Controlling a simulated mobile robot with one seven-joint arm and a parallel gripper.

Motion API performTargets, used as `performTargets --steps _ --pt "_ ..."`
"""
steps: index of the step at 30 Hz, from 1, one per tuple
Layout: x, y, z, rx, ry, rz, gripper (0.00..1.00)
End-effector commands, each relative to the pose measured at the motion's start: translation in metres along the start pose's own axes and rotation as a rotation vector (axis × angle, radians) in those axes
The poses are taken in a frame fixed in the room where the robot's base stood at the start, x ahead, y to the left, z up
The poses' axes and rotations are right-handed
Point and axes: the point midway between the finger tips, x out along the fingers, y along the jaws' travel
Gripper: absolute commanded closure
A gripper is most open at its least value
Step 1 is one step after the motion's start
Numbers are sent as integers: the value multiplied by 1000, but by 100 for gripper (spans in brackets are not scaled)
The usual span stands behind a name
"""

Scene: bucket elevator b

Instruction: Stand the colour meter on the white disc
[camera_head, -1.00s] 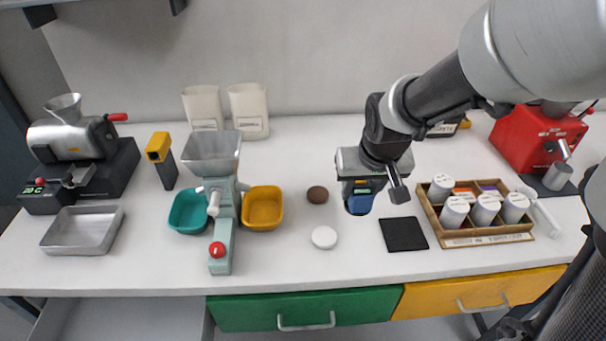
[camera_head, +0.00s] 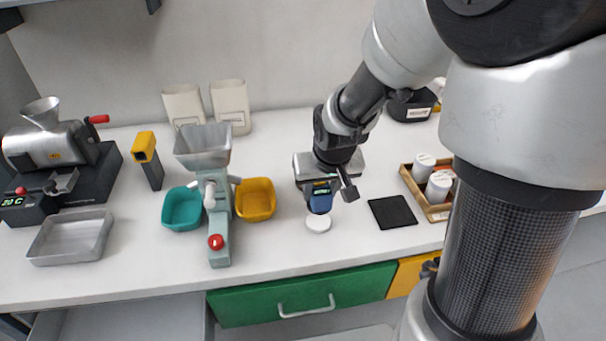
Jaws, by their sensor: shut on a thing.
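The colour meter (camera_head: 320,200) is a dark blue device with a small lit display, held upright in my gripper (camera_head: 319,184). My gripper is shut on its upper part and points down. The white disc (camera_head: 318,224) lies flat on the bench, directly below the meter in the picture. The meter's lower end meets or slightly overlaps the disc's far edge in this view. I cannot tell whether they touch or how high the meter is.
A black square mat (camera_head: 393,211) lies to the right, and a wooden tray (camera_head: 439,213) with white-lidded jars stands beyond it, partly behind my arm. A grey-green mill (camera_head: 217,210) with teal (camera_head: 182,209) and yellow bins (camera_head: 255,199) stands to the left.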

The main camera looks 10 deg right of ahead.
Motion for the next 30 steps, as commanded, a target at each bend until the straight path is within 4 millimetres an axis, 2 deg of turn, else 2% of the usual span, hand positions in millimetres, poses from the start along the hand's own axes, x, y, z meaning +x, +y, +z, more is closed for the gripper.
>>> performTargets --steps 1,7,13,25,26,28,30 --pt "7 0 3 -2 -1 0 97" --pt "20 -1 8 -2 0 0 97" --pt "45 -1 19 -2 0 -1 97" --pt "51 0 20 -2 3 0 97" --pt "49 0 20 -2 1 0 58" --pt "49 0 20 -2 1 0 46" --pt "49 0 20 -2 1 0 44"
